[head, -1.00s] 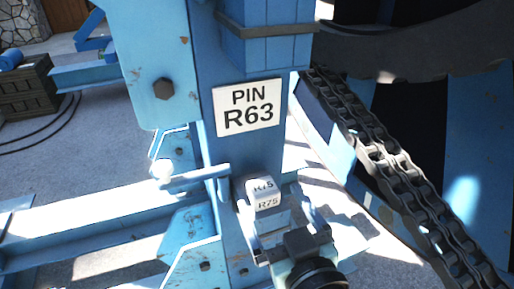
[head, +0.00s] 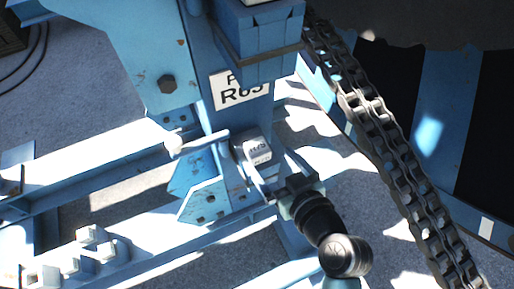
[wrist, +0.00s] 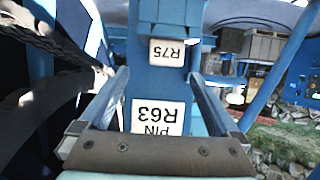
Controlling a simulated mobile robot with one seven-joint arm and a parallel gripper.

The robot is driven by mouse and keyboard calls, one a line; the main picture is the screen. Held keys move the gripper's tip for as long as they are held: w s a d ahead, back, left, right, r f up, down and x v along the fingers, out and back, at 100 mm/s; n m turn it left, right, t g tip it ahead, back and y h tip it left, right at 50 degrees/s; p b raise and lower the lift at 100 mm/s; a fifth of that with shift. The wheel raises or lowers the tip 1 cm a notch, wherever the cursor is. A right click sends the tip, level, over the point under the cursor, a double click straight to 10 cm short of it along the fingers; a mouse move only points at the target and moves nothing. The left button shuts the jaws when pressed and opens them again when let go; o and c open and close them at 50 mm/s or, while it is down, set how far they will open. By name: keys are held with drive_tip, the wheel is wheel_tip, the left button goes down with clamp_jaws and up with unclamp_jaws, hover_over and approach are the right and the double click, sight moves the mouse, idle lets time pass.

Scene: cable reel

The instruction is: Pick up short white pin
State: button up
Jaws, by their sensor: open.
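My gripper (head: 268,163) is open, its two fingers spread on either side of a pale block with R75 labels (head: 256,148) on the blue post. I cannot tell whether the fingers touch it. A pale bar with a white rounded end (head: 174,145) sticks out left of the post; a white knob (wrist: 235,98) shows right of the fingers in the wrist view. I cannot tell for certain which of these is the short white pin.
The PIN R63 sign (head: 240,88) is on the blue post above. A heavy chain (head: 375,120) runs down to the right, beside the dark and blue reel (head: 435,120). Blue beams (head: 90,185) cross the left, with several pale blocks (head: 85,238) at lower left.

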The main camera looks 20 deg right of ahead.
sight(260, 151)
drive_tip(key=shift+x, duration=0.85)
drive_tip(key=p+x, duration=0.1)
drive_tip(key=x, duration=0.1)
drive_tip(key=p+x, duration=0.1)
drive_tip(key=x, duration=0.1)
drive_tip(key=shift+a, duration=0.35)
drive_tip(key=shift+w+f+p, duration=0.3)
drive_tip(key=shift+w+f, duration=0.1)
drive_tip(key=shift+w, duration=0.15)
clamp_jaws()
drive_tip(key=shift+r, duration=0.1)
